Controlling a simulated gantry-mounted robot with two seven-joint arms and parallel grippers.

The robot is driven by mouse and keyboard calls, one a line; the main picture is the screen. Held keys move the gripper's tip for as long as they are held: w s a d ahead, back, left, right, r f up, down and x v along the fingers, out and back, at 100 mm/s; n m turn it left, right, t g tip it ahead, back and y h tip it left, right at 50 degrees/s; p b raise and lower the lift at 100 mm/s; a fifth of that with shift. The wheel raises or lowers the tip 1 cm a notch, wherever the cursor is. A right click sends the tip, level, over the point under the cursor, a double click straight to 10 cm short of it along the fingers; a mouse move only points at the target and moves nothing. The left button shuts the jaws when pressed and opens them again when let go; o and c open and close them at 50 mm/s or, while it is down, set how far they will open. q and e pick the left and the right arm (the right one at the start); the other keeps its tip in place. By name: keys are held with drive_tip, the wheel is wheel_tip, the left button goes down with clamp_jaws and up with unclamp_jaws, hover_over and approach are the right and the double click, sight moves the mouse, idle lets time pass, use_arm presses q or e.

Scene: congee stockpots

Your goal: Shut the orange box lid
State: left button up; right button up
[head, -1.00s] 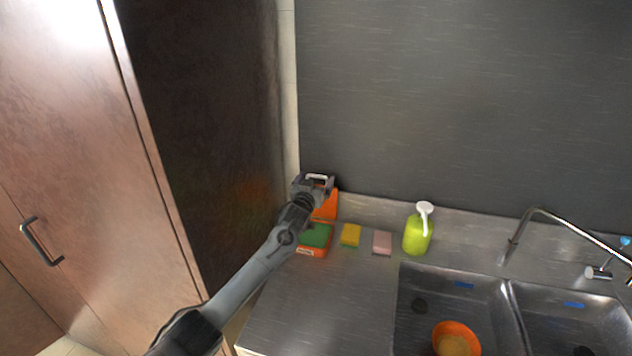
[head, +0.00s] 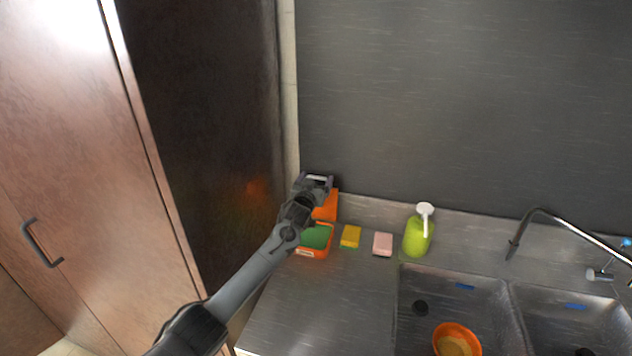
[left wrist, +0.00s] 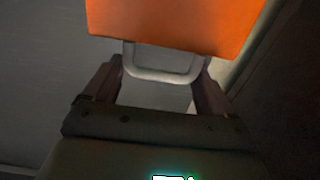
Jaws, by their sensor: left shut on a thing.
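The orange box (head: 316,253) stands on the counter near the left wall, and a green sponge (head: 315,237) lies in it. Its orange lid (head: 329,206) stands up, open, at the back of the box; it also fills the top of the left wrist view (left wrist: 175,22). My left gripper (head: 316,181) is at the top of the raised lid. In the left wrist view a pale U-shaped handle (left wrist: 163,75) at the lid's edge sits between my fingers, and the gripper is shut on it. The arm hides part of the lid and box. My right gripper does not show.
A yellow sponge (head: 350,237) and a pink sponge (head: 383,244) lie right of the box. A green soap bottle (head: 418,236) stands beyond them. A double sink with an orange bowl (head: 456,335) and a faucet (head: 540,214) is at the right. The front-left counter (head: 310,310) is clear.

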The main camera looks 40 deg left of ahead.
use_arm(q)
drive_tip(key=shift+d, duration=0.1)
drive_tip(key=shift+c, duration=0.4)
drive_tip(key=s+d+f+t+y+b, duration=0.2)
drive_tip(key=s+d+f+t+b, duration=0.1)
drive_tip(key=s+t+b, duration=0.2)
drive_tip(key=shift+s+d+f+b, duration=0.25)
drive_tip(key=shift+s+b, duration=0.7)
drive_tip(key=shift+s, duration=0.25)
drive_tip(key=shift+s+d+f, duration=0.2)
drive_tip(key=shift+s, duration=0.3)
drive_tip(key=shift+s+d+f, duration=0.1)
drive_tip(key=shift+s+f, duration=0.15)
drive_tip(key=shift+f, duration=0.1)
drive_tip(key=o, duration=1.1)
drive_tip(key=shift+o, duration=0.7)
drive_tip(key=shift+d+f, duration=0.1)
